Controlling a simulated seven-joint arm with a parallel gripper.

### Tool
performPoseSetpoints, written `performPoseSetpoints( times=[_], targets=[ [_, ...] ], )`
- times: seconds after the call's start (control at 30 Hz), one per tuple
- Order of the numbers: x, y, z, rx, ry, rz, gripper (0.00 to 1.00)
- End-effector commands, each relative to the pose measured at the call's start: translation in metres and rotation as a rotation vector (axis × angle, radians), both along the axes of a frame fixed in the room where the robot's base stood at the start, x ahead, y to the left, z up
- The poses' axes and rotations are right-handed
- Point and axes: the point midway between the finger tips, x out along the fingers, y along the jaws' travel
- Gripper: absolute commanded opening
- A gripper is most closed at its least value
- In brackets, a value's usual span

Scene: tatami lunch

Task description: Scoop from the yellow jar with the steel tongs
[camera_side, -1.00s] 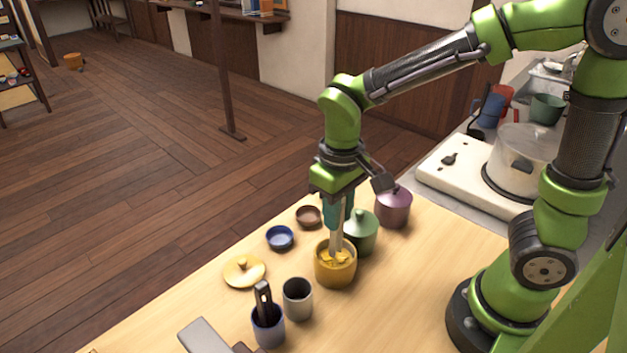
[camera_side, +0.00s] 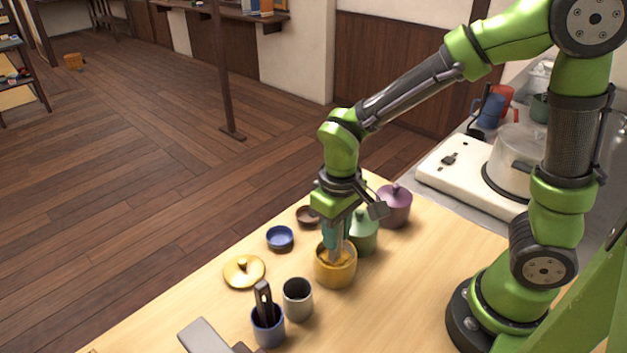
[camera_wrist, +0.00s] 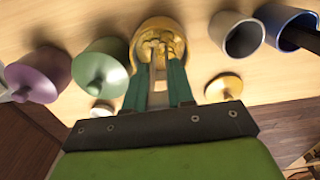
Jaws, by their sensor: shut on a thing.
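The yellow jar (camera_side: 336,274) stands open on the wooden table; it also shows in the wrist view (camera_wrist: 116,52), with yellowish pieces inside. My gripper (camera_side: 337,232) is right above the jar, pointing down. It is shut on the steel tongs (camera_side: 335,252), whose lower ends reach into the jar mouth. In the wrist view the gripper's green fingers (camera_wrist: 159,88) close around the tongs. The tips of the tongs are among the contents, and I cannot tell whether they pinch a piece. The yellow lid (camera_side: 243,272) lies on the table left of the jar.
A green jar (camera_side: 364,236) stands close behind the yellow jar, with a purple jar (camera_side: 395,206) beyond. A blue dish (camera_side: 280,238) and a brown dish (camera_side: 307,217) lie to the left. A grey cup (camera_side: 298,300) and a blue cup (camera_side: 268,329) holding a dark utensil stand in front.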

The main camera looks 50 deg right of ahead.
Motion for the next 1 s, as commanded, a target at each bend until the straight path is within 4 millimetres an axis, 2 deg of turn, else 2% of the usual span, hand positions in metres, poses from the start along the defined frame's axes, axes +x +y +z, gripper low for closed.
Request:
performPoseSetpoints(
  times=[1.0],
  targets=[
    [0.0,-0.0001,0.0003,0.0,0.0,0.0,0.0]
  ],
)
